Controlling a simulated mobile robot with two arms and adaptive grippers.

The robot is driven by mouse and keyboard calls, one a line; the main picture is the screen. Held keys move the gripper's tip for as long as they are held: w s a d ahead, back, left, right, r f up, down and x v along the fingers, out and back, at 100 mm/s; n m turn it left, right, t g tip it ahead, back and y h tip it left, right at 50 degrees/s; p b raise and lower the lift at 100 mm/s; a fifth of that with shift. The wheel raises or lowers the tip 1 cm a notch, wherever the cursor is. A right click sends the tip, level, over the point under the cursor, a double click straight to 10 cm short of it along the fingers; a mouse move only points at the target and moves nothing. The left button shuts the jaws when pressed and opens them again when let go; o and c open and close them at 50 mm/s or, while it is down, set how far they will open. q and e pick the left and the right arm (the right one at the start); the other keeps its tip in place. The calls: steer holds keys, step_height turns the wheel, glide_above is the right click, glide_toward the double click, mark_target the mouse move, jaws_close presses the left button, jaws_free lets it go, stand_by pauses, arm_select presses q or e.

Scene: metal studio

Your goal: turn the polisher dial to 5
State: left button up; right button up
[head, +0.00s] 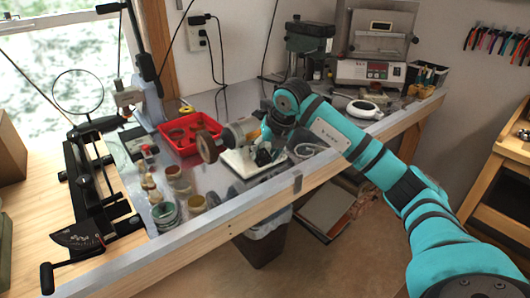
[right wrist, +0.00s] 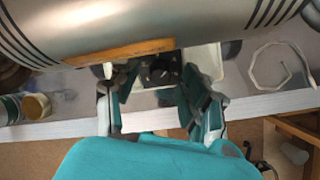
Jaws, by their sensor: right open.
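The polisher (head: 236,133) stands on the metal-topped bench, with a brown wheel (head: 207,147) at its left end. Its silver body (right wrist: 130,30) fills the top of the right wrist view. A black dial (right wrist: 161,69) shows below that body, on a dark face; its setting is too small to read. My right gripper (right wrist: 160,98) is open, its fingers on either side of the dial in the picture and nearer the camera. I see no clear contact. In the head view my right gripper (head: 264,152) is at the polisher's front, and hides the dial. My left gripper is out of view.
A red tray (head: 190,133) and several jars (head: 180,181) stand left of the polisher. A white cable (right wrist: 255,75) lies to its right in the wrist view. The bench's front edge (head: 255,208) runs below my arm.

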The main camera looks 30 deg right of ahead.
jaws_close()
stand_by(0.3)
steer(key=shift+m, duration=0.3)
steer(key=m, duration=0.3)
steer(key=shift+m+y, duration=0.4)
steer(key=shift+m, duration=1.5)
